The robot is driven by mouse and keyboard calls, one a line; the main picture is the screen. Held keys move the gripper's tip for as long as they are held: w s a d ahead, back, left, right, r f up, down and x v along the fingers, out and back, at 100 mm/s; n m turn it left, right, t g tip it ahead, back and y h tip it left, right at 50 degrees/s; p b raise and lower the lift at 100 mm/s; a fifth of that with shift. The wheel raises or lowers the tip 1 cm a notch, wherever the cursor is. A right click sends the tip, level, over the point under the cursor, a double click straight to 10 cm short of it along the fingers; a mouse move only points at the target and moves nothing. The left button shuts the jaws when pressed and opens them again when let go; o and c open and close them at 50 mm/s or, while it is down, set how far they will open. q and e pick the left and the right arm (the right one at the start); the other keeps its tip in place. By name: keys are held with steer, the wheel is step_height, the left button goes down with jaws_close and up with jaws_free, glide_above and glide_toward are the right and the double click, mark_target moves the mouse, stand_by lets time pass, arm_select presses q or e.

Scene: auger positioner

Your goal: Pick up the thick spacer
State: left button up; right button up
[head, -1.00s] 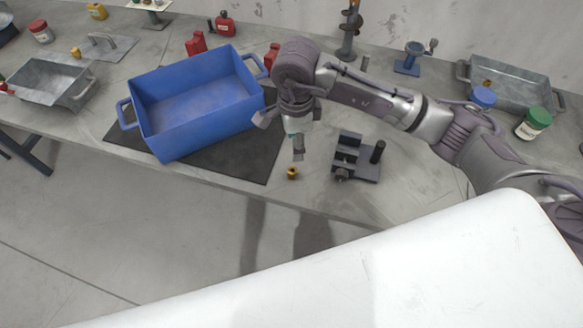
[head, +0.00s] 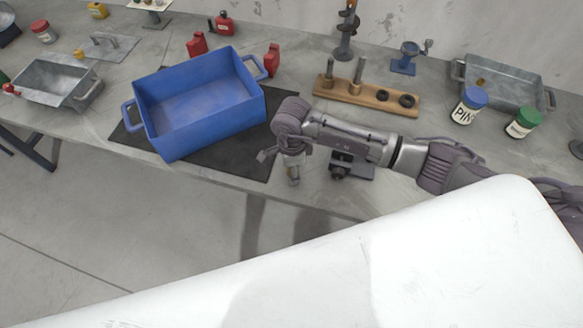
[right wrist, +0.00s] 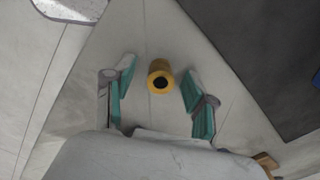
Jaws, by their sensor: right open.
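The thick spacer appears to be the short brass-yellow cylinder with a dark hole (right wrist: 160,80) in the right wrist view. It stands on the grey table near the front edge. My right gripper (right wrist: 159,73) is open, with a teal-padded finger on each side of the spacer and a gap on both sides. In the head view my right gripper (head: 293,178) points down at the table's front edge, and the spacer is mostly or wholly hidden by it there. My left gripper is not in view.
A blue bin (head: 200,125) on a dark mat (head: 235,155) is left of the gripper. A dark fixture (head: 360,172) sits close right, partly behind my forearm. A wooden board (head: 345,92) with pegs and dark rings lies behind. The table's front edge is near.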

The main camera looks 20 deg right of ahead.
jaws_close()
steer(key=shift+r, duration=0.15)
